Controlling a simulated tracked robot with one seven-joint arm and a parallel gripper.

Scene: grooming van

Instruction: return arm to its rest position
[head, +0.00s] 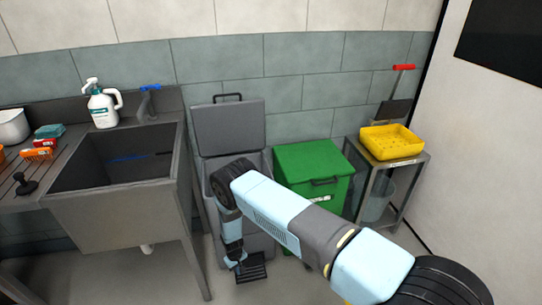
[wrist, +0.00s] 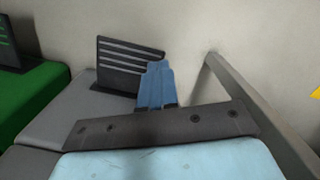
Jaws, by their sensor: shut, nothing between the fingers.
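My gripper (head: 239,266) hangs low in front of the grey bin (head: 260,160), with the arm bent over from the right and its last links pointing down. In the wrist view its two blue fingers (wrist: 155,82) are shut together with nothing between them. A dark slatted pedal (head: 256,272) sits at the foot of the grey bin, just beside the fingertips. In the wrist view the pedal (wrist: 118,62) shows behind the fingers; whether they touch it I cannot tell. The grey bin's lid (head: 228,124) stands open. My arm hides part of the bin's front.
A steel sink (head: 110,205) with a leg stands left of my gripper. A green bin (head: 308,160), lid shut, is to the right, partly behind my arm. Further right a metal stand (head: 412,165) bears a yellow tray (head: 391,142). A spray bottle (head: 103,108) stands by the sink.

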